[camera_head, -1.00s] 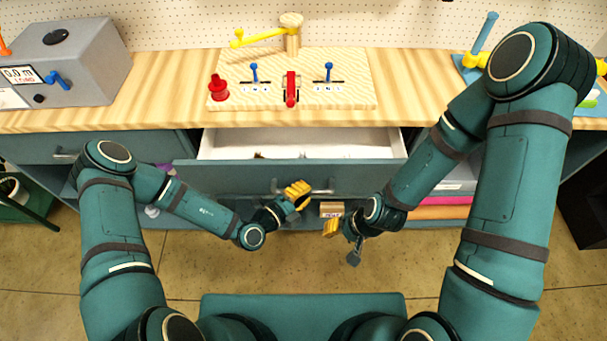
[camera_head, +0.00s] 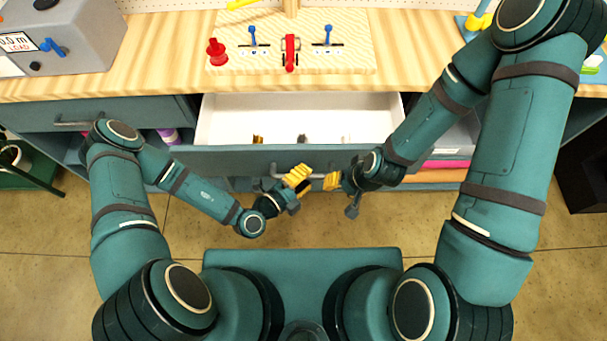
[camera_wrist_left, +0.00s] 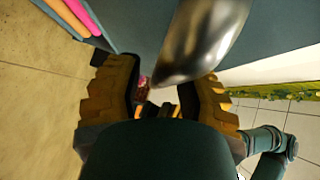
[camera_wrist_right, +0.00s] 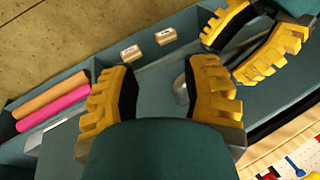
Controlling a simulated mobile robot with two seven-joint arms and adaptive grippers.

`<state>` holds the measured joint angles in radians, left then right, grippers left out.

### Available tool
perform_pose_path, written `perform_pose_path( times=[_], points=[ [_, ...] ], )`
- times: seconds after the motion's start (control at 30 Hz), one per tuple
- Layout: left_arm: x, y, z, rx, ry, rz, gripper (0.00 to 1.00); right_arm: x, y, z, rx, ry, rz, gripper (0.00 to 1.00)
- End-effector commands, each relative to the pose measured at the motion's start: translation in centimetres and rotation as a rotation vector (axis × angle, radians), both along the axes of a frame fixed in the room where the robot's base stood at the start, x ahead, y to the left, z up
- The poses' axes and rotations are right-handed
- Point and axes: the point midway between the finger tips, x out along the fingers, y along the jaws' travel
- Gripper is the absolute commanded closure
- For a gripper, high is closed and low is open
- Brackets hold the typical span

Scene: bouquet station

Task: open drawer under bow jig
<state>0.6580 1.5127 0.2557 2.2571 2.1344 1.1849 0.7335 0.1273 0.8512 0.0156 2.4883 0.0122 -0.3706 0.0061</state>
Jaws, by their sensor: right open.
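The teal drawer (camera_head: 225,160) under the wooden jig board (camera_head: 345,57) stands pulled out, with its white interior (camera_head: 290,112) showing. Small items lie near its front wall. Its metal bar handle (camera_head: 318,171) also shows large in the left wrist view (camera_wrist_left: 200,45). My left gripper (camera_head: 297,179) is at the handle, its yellow fingers apart on either side of the bar; contact is not clear. My right gripper (camera_head: 333,181) is just to the right, near the handle's right end. Its fingers stand wide apart and empty in the right wrist view (camera_wrist_right: 163,95).
A grey box with a display (camera_head: 65,40) stands on the counter at left. Another drawer with a handle (camera_head: 75,123) is shut at left. Pink and orange rolls (camera_wrist_right: 55,105) lie on a shelf at right. Small labelled blocks (camera_wrist_right: 130,53) sit below the drawer. Open floor lies in front.

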Motion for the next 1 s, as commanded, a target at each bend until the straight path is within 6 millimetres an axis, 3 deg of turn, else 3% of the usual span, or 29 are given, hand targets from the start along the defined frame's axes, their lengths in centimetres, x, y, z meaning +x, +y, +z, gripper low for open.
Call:
perform_pose_path(
  times=[0.37, 0.8, 1.0],
  points=[
    [-0.1, 0.4, 0.0, 0.002, -0.001, 0.005, 0.52, 0.0, 0.0, 0.0, 0.000, 0.000, 0.000, 0.53],
    [-4.3, 4.7, 0.9, 0.002, 0.000, 0.004, 0.52, 0.0, 0.0, 0.0, 0.000, 0.000, 0.000, 0.53],
    [-5.1, 5.4, 1.1, 0.000, -0.001, 0.002, 0.52, 0.0, 0.0, 0.0, 0.000, 0.000, 0.000, 0.53]
  ],
)
